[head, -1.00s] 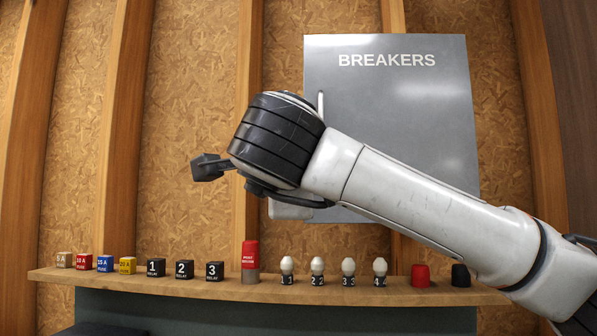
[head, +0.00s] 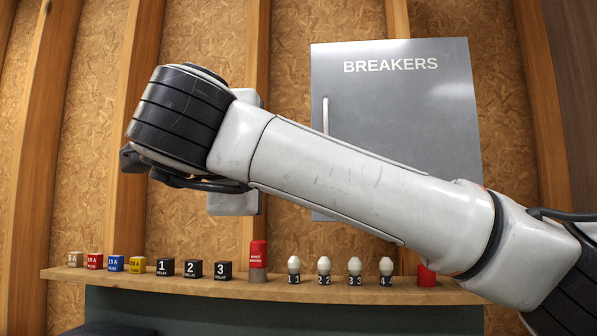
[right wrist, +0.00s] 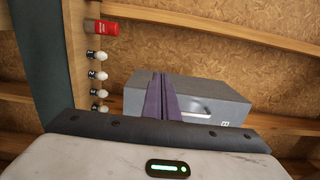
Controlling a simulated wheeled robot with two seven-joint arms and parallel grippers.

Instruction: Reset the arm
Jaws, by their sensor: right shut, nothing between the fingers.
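My right arm (head: 330,180) reaches across the head view from the lower right, bent at a dark ribbed joint (head: 180,115) on the left. My left gripper is in neither view.
A wooden shelf (head: 200,282) runs below, holding coloured fuse blocks (head: 116,263), relay blocks (head: 192,268), a red-topped cylinder (head: 258,255), several white-topped numbered pieces (head: 324,268) and a red button (head: 426,276). The arm hides the shelf's right end.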

